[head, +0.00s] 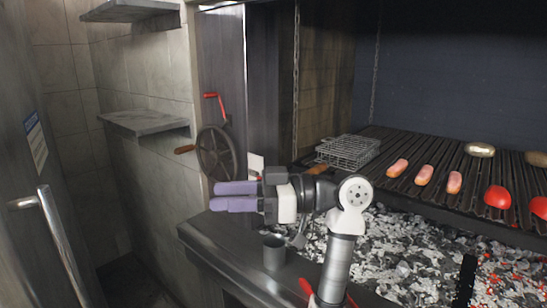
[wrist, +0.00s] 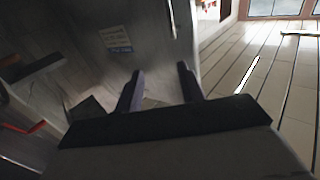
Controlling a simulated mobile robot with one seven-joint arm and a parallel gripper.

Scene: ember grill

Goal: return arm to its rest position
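My gripper (head: 215,196) has two purple fingers and points left in the head view, in front of the grill's left edge and above the metal ledge. In the wrist view my gripper (wrist: 159,72) shows its two fingers apart with nothing between them, so it is open and empty. My arm is folded over the front of the coal bed. Nothing touches the fingers in either view.
A metal cup (head: 274,253) stands on the ledge below my gripper. A crank wheel (head: 216,153) is on the post behind. Sausages (head: 424,175) and red halves (head: 497,197) lie on the grate (head: 440,205), with a wire basket (head: 347,151). A door handle (head: 62,245) is at left.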

